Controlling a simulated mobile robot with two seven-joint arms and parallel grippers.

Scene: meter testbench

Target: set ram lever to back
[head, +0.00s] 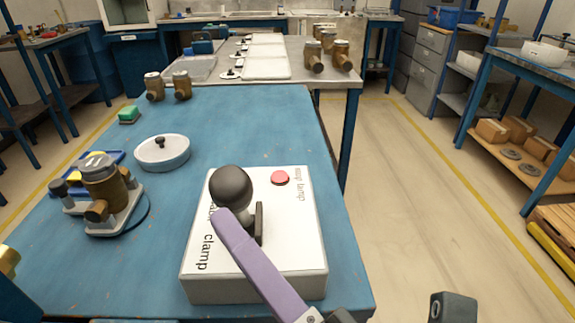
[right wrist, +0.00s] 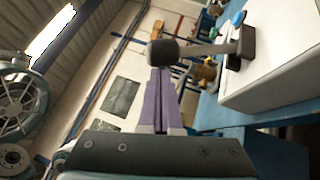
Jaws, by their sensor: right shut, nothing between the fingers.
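The ram lever has a round black knob (head: 231,186) and a dark base (head: 259,222) on top of a white box (head: 299,235). In the right wrist view the knob (right wrist: 163,52) sits at the end of a rod running sideways from the dark base (right wrist: 241,46) on the box (right wrist: 275,80). My right gripper (head: 221,216), with purple fingers, is shut and empty. Its tips are close to the knob, and in the right wrist view the gripper (right wrist: 160,75) reaches up to it; whether they touch is unclear. My left gripper is not in view.
A red button (head: 280,178) is on the box, behind the lever. Open floor lies right of the table.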

